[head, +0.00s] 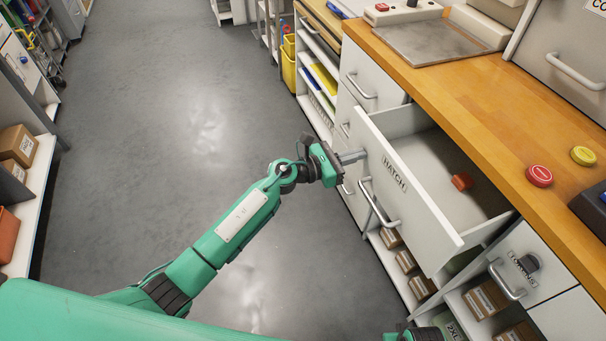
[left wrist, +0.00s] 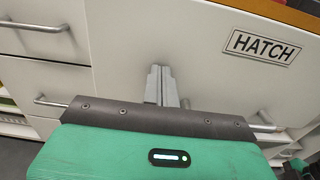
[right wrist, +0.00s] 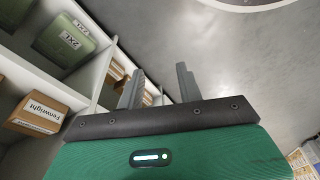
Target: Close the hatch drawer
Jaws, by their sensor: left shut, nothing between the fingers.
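The hatch drawer (head: 408,182) stands pulled out from the counter, with a white front labelled HATCH and a bar handle (head: 377,205). An orange-red object (head: 461,182) lies inside it. My left gripper (head: 362,155) is shut and empty, with its fingertips at the far end of the drawer front, left of the label. In the left wrist view the fingers (left wrist: 160,72) point at the white front (left wrist: 205,40); I cannot tell if they touch it. My right gripper (right wrist: 157,85) is open and empty, low beside the shelves under the counter.
A closed drawer (head: 525,262) is nearer me. Shelves with boxes (right wrist: 38,113) are below. The grey floor (head: 180,130) at left is clear.

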